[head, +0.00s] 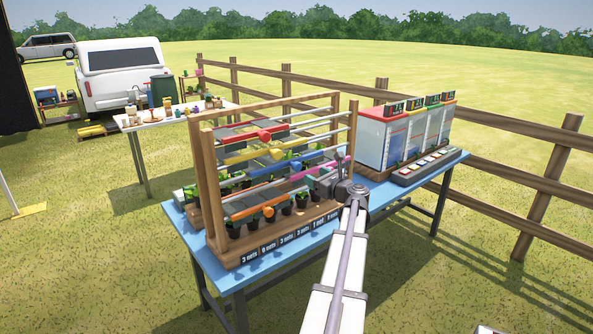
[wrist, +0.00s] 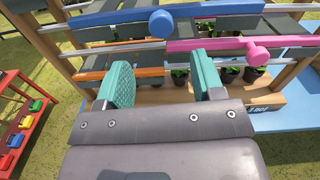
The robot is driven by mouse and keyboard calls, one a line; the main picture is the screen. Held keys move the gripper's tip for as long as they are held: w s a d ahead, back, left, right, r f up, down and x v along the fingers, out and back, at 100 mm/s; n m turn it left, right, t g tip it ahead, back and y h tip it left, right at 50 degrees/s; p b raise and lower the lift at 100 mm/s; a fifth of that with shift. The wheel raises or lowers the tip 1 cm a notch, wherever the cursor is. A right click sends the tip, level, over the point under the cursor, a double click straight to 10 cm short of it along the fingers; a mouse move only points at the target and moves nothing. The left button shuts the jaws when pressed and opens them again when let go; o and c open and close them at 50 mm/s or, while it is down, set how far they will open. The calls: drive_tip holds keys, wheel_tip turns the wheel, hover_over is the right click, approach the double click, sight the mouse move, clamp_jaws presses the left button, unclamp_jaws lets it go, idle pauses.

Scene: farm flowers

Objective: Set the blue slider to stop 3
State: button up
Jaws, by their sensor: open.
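The blue slider is a long blue bar on a metal rail, with a round blue knob (wrist: 161,22) in the wrist view. Its bar runs across the top of that view, past both fingers. My gripper (wrist: 163,82) is open and empty, with its two teal fingers pointing at the rack below the blue knob. The knob lies beyond the fingertips and above the gap between them, apart from them. In the head view, my gripper (head: 328,184) is at the rack's right front, and my arm hides part of it. I cannot read any stop marks.
The wooden rack (head: 203,190) stands on a blue table (head: 180,215). A pink slider knob (wrist: 258,53) is right of my fingers; an orange bar (wrist: 143,73) is close behind them. Yellow (head: 276,153) and red (head: 264,135) knobs are higher. Potted plants stand below; a white cabinet (head: 383,145) is right.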

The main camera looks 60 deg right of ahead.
sight(299, 166)
drive_tip(key=shift+m, duration=0.6)
drive_tip(key=x, duration=1)
drive_tip(key=shift+w+d, duration=0.2)
drive_tip(key=shift+w, duration=0.15)
